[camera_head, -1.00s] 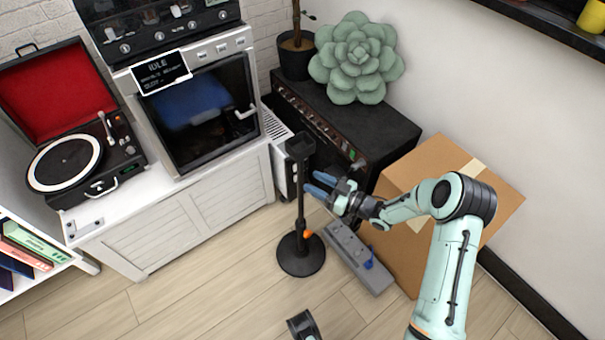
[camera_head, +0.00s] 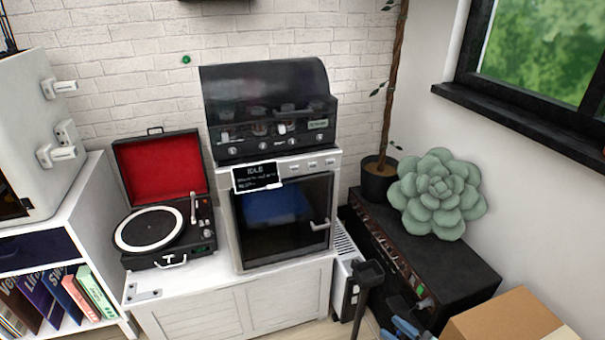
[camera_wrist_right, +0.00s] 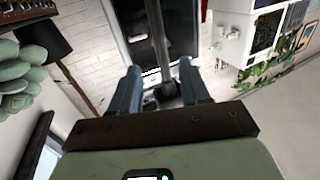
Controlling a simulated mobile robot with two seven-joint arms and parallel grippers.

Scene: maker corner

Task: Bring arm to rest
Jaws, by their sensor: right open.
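In the head view my right gripper (camera_head: 404,328) shows only as blue fingertips at the bottom edge, right of a black stand (camera_head: 365,285). Most of my right arm is out of view. In the right wrist view the two blue fingers of my right gripper (camera_wrist_right: 160,86) are spread apart, with no object clamped between them. A dark post (camera_wrist_right: 159,40) appears in the gap between them; I cannot tell how far beyond the fingertips it is. My left gripper is not in view.
A black cabinet (camera_head: 455,268) with a green succulent cushion (camera_head: 437,195) and a cardboard box (camera_head: 510,318) are at the right. A white low cabinet (camera_head: 205,305) bears a turntable (camera_head: 150,230) and an oven (camera_head: 285,222). A white shelf (camera_head: 110,225) stands left.

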